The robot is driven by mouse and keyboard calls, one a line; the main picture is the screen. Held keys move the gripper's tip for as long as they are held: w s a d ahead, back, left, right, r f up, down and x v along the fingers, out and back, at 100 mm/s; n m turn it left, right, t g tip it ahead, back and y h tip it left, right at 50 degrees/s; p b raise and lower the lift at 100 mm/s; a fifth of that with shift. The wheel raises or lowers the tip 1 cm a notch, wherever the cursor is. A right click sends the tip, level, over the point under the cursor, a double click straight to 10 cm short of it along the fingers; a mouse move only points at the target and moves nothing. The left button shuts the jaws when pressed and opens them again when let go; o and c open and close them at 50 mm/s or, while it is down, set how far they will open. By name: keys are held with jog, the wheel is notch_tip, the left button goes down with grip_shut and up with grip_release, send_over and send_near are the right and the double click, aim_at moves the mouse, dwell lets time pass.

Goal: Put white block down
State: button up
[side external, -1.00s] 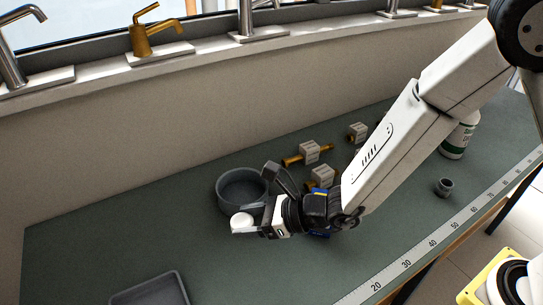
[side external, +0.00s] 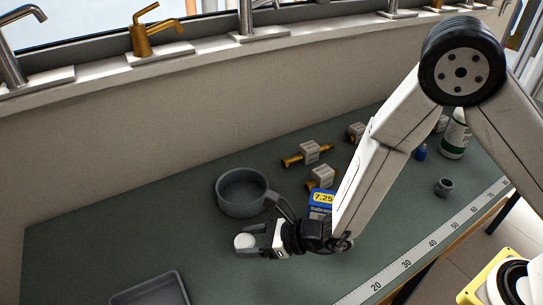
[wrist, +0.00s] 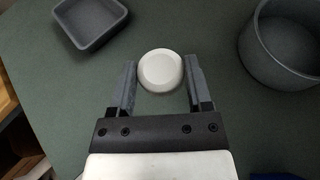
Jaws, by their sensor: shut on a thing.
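The white block (side external: 245,241) is a small, round, pale piece. My gripper (side external: 247,244) is shut on it, with one finger on each side. In the wrist view the block (wrist: 161,70) sits between the two grey fingertips, its top face in plain sight. The gripper points left over the green bench, in front of the round grey pot (side external: 242,192). The pictures do not show clearly whether the block touches the bench top (side external: 120,230) or hangs just above it.
A square grey tray (side external: 152,291) lies at the front left. A blue box marked 7.25 (side external: 321,198) and brass fittings with tags (side external: 308,153) are behind my wrist. A white bottle (side external: 456,134) and small grey cup (side external: 444,187) stand right. Bench left of the gripper is clear.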

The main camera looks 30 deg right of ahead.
aim_at(253, 265)
jog(key=shift+f, duration=1.7)
jog(key=shift+f, duration=0.1)
jog(key=shift+f, duration=1.7)
jog(key=shift+f, duration=0.1)
jog(key=o, duration=1.2)
jog(key=shift+o, duration=0.2)
jog(key=shift+v, duration=6.05)
